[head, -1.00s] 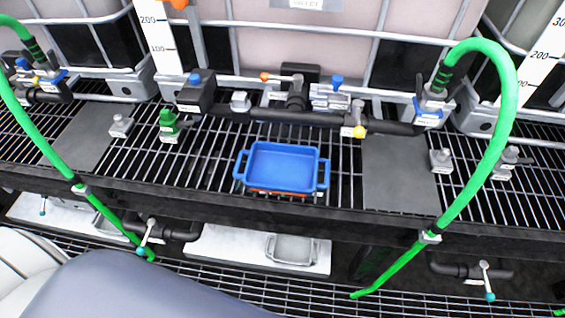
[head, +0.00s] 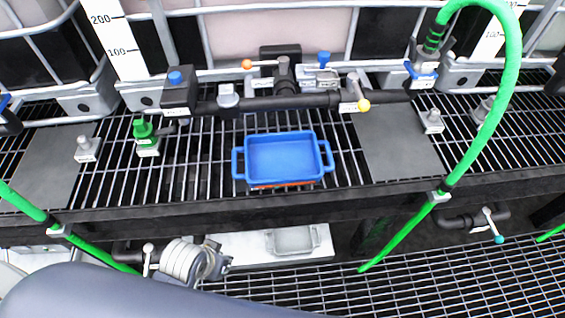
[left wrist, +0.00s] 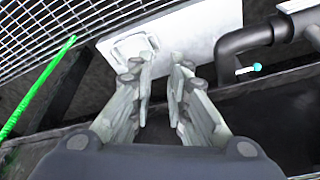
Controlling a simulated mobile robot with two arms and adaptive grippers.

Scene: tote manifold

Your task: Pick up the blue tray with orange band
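The blue tray with orange band (head: 281,157) sits level on the black grating shelf in the head view, with a handle loop on its left and right sides. A thin strip of the orange band shows under its front rim. My left gripper (left wrist: 160,72) is open and empty in the left wrist view, its two fingers apart. In the head view it is partly visible low at the left, in front of and below the shelf edge, well apart from the tray. The blue tray is not in the left wrist view. My right gripper is in neither view.
Pipes and valves (head: 290,103) run behind the tray. A grey plate (head: 395,142) lies to its right, a green fitting (head: 145,138) to its left. Green hoses (head: 490,125) hang over the shelf edge. A grey tray (head: 292,240) lies on a white panel below.

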